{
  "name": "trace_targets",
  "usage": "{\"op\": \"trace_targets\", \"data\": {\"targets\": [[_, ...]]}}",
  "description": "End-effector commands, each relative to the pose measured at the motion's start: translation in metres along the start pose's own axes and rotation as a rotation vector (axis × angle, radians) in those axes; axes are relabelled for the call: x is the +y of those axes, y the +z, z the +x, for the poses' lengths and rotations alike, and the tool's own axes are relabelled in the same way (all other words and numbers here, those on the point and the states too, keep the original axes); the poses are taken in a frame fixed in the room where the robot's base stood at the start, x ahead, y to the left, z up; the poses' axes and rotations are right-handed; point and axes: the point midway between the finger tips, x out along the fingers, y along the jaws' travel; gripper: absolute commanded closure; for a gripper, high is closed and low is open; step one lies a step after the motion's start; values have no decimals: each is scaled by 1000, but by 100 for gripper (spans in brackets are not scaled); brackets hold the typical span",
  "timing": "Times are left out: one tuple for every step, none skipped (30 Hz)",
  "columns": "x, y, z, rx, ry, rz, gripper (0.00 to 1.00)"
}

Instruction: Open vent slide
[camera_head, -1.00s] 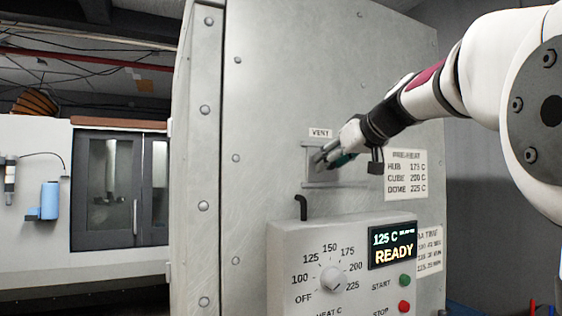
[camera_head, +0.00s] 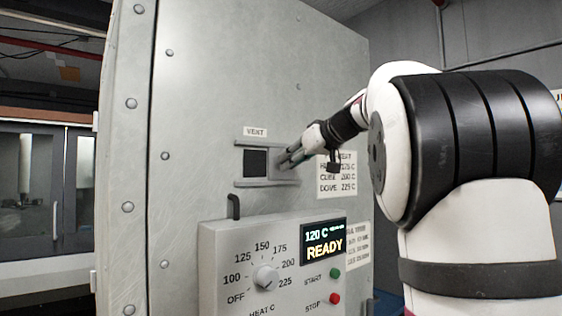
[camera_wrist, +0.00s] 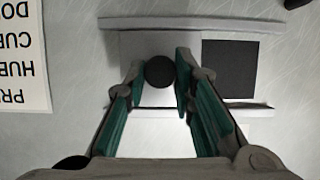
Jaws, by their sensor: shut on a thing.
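The vent slide (camera_wrist: 130,44) is a grey plate between two horizontal rails below the VENT label (camera_head: 255,132). In the head view it sits at the right of its frame, and a dark vent opening (camera_head: 256,162) shows to its left. The wrist view shows the opening (camera_wrist: 229,68) to the right of the plate. My gripper (camera_head: 286,160) is at the plate. In the wrist view its fingers (camera_wrist: 160,80) are shut around a round dark knob (camera_wrist: 160,72) on the plate. The knob is hidden by the fingers in the head view.
Below the vent is a control box (camera_head: 215,250) with a heat dial (camera_head: 265,277), green and red buttons and a display (camera_head: 324,243) reading 120 C READY. A preheat sign (camera_head: 337,174) lies right of the vent.

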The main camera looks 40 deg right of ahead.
Motion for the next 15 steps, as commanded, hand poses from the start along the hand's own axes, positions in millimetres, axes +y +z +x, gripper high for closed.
{"op": "trace_targets", "data": {"targets": [[0,0,0,1,0,-1,100],[0,0,0,1,0,-1,100],[0,0,0,1,0,-1,100],[0,0,0,1,0,-1,100],[0,0,0,1,0,-1,70],[0,0,0,1,0,-1,61],[0,0,0,1,0,-1,56],[0,0,0,1,1,-1,56],[0,0,0,0,0,-1,56],[0,0,0,0,0,0,56],[0,0,0,0,0,0,56],[0,0,0,0,0,0,56],[0,0,0,0,1,0,56],[0,0,0,0,0,0,56],[0,0,0,0,1,0,56]]}}
